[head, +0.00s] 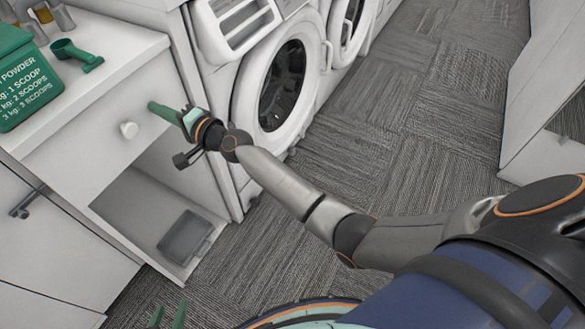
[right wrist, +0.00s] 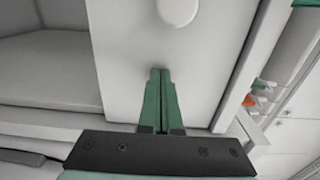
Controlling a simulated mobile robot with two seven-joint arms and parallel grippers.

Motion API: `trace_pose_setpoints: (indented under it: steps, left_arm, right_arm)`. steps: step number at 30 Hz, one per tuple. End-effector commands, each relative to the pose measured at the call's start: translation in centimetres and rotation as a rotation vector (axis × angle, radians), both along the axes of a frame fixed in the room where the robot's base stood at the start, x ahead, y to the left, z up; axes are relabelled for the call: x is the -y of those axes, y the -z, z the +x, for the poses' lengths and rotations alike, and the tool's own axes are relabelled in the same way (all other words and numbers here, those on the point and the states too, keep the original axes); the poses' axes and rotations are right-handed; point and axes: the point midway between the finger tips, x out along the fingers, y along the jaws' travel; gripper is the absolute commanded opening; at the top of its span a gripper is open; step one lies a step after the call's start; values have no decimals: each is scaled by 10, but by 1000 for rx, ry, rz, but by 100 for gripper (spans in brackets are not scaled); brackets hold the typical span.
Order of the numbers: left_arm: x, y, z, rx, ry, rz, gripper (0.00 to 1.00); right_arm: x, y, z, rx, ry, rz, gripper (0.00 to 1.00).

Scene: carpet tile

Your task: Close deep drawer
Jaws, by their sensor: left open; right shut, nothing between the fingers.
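The white drawer front (head: 100,150) with a round knob (head: 129,129) sits under the counter in the head view. In the right wrist view, the front (right wrist: 135,60) and its knob (right wrist: 178,10) are close up. My right gripper (head: 152,106) is shut and empty, its green fingertips at the drawer front, to the right of the knob. The fingers show together in the right wrist view (right wrist: 160,72); I cannot tell whether they touch the front. I cannot tell how far the drawer is open. My left gripper (head: 168,314) is open at the bottom edge, low before the cabinet.
A green powder box (head: 25,85) and a green scoop (head: 77,54) sit on the counter (head: 115,52). Front-loading washers (head: 285,85) stand to the right. Carpet (head: 440,100) is clear between the rows.

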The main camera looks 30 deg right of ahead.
Motion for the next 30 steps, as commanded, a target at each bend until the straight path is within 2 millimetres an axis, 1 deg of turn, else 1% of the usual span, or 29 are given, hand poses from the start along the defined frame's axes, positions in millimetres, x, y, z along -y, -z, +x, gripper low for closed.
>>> trace_pose_setpoints:
  steps: [1, 10, 14, 17, 27, 30]
  left_arm:
    - [0, 1, -1, -2, 0, 1, 50]
    - [0, 1, -1, -4, 0, 0, 50]
    - [0, -2, -1, -4, 0, 0, 50]
    - [0, -7, 0, -3, 0, 0, 50]
    - [3, -17, 4, 3, 3, -3, 50]
    - [3, -18, 4, 2, 4, -3, 50]
  right_arm:
    - [-1, -7, 3, 12, 4, 5, 0]
    - [-1, -8, 2, 13, 4, 8, 0]
    - [4, -9, -5, 13, 5, 8, 0]
    - [11, -9, -18, 12, 4, 6, 0]
    - [46, -4, -79, 6, 3, 1, 0]
    - [54, -4, -94, 6, 1, 1, 0]
